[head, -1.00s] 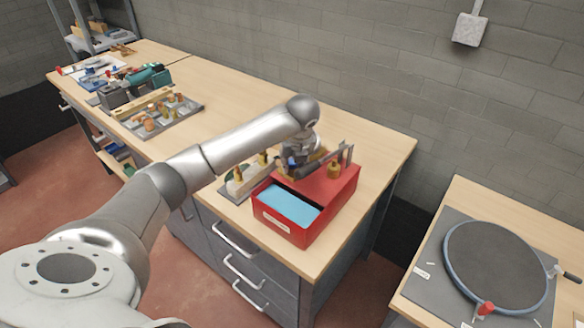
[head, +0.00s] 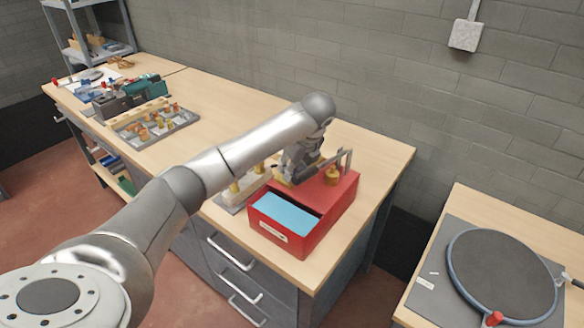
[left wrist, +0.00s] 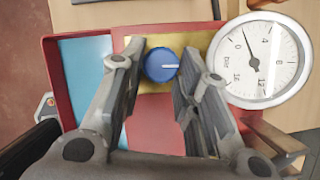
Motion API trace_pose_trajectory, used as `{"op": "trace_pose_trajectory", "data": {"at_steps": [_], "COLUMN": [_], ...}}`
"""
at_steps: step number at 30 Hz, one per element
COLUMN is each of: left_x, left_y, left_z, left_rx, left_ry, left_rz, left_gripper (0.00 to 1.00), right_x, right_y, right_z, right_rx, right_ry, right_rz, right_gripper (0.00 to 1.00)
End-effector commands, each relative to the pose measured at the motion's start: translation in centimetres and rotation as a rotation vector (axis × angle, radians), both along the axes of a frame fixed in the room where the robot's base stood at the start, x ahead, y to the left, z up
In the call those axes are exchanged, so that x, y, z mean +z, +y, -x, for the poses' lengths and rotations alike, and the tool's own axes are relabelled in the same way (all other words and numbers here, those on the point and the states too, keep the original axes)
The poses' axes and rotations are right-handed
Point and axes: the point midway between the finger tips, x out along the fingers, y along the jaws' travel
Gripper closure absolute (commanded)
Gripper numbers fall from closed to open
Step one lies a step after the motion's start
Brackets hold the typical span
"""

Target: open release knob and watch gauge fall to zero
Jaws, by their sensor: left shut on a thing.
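A red test pump box (head: 335,215) with blue liquid (head: 285,213) in its open tank stands near the bench's front right corner. My left gripper (head: 286,180) is over its back part. In the left wrist view, the left gripper (left wrist: 160,68) is shut on the blue release knob (left wrist: 161,65), one finger on each side. The knob's white mark points right. It sits on a yellow block (left wrist: 193,42). To the right is a round white gauge (left wrist: 275,78), its black needle between 0 and 4 bar. The head view hides the knob behind the gripper. My right gripper is not in view.
A grey tray of brass fittings (head: 190,117) and teal tools (head: 147,88) lie farther left on the bench (head: 235,110). Bare bench lies behind the pump.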

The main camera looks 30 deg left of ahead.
Motion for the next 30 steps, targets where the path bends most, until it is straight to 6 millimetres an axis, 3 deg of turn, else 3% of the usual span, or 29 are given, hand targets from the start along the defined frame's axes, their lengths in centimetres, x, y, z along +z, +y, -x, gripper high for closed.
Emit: {"op": "trace_pose_trajectory", "data": {"at_steps": [7, 8, 12, 23, 30], "left_x": [0.1, 0.1, 0.1, 0.2, 2.3], "left_y": [0.0, 0.0, 0.0, -0.1, -0.9], "left_z": [-0.1, -0.1, -0.1, -0.1, 0.2], "left_rx": [-0.001, -0.001, -0.002, -0.003, -0.004], "left_ry": [-0.003, -0.003, -0.002, -0.004, -0.006], "left_rz": [0.001, 0.001, 0.001, 0.001, 0.002], "left_gripper": [0.94, 0.67, 0.49, 0.49, 0.49], "right_x": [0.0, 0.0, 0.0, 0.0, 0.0], "right_y": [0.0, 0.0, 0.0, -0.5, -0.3], "right_z": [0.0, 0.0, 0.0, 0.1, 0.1], "right_rx": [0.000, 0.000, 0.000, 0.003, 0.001], "right_ry": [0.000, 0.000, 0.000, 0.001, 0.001], "right_rz": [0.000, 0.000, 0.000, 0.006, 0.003], "right_gripper": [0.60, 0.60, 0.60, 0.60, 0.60]}}
